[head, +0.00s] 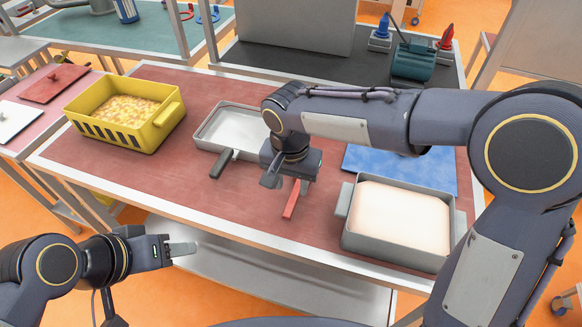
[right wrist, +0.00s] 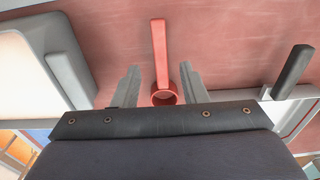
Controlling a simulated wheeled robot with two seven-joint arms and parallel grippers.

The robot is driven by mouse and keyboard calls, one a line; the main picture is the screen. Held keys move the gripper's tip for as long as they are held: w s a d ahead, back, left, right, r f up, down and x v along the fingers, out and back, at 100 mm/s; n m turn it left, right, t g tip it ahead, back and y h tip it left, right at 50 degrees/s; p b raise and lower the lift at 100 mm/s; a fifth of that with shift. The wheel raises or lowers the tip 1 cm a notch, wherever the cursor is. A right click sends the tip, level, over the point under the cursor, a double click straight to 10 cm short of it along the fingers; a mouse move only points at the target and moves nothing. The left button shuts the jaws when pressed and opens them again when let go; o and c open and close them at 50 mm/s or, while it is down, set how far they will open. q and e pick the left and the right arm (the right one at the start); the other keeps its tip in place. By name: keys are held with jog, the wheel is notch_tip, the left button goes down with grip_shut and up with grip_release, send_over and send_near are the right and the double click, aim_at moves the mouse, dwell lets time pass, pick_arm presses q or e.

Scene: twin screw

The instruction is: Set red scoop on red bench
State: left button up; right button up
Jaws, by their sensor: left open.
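The red scoop (head: 291,203) is on or just above the red bench (head: 130,180), near its front middle, below my right gripper. In the right wrist view its round cup (right wrist: 164,98) sits between the two fingers, with its handle (right wrist: 159,52) pointing away. My right gripper (head: 290,182) points down; its fingers stand apart, with a gap on each side of the cup. Whether the scoop's underside touches the bench is hidden. My left gripper (head: 182,249) is open and empty, off the bench's front edge at the lower left.
On the bench stand a yellow crate (head: 120,134) of yellowish contents, a grey pan (head: 205,127) with a dark handle, a blue mat (head: 415,172) and a grey tub (head: 388,245) of pale contents right of my right gripper. The bench's front left is clear.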

notch_tip(320, 180, up, 6)
jog(key=s+d+r+t+y, duration=0.1)
jog(key=s+d, duration=0.2)
jog(key=d, duration=0.4)
jog(key=s+d+r+y, duration=0.1)
jog(key=s+d+y, duration=0.15)
jog(key=d, duration=0.45)
jog(key=s+d+f+n+t, duration=0.1)
jog(key=s+d+f+t, duration=0.1)
jog(key=s, duration=0.4)
jog(key=s+d+f+n+t, duration=0.1)
jog(key=s+d+f+t, duration=0.1)
jog(key=s+d, duration=0.2)
jog(key=shift+s+d+f, duration=0.25)
jog(key=shift+s+d, duration=0.1)
jog(key=shift+s, duration=0.65)
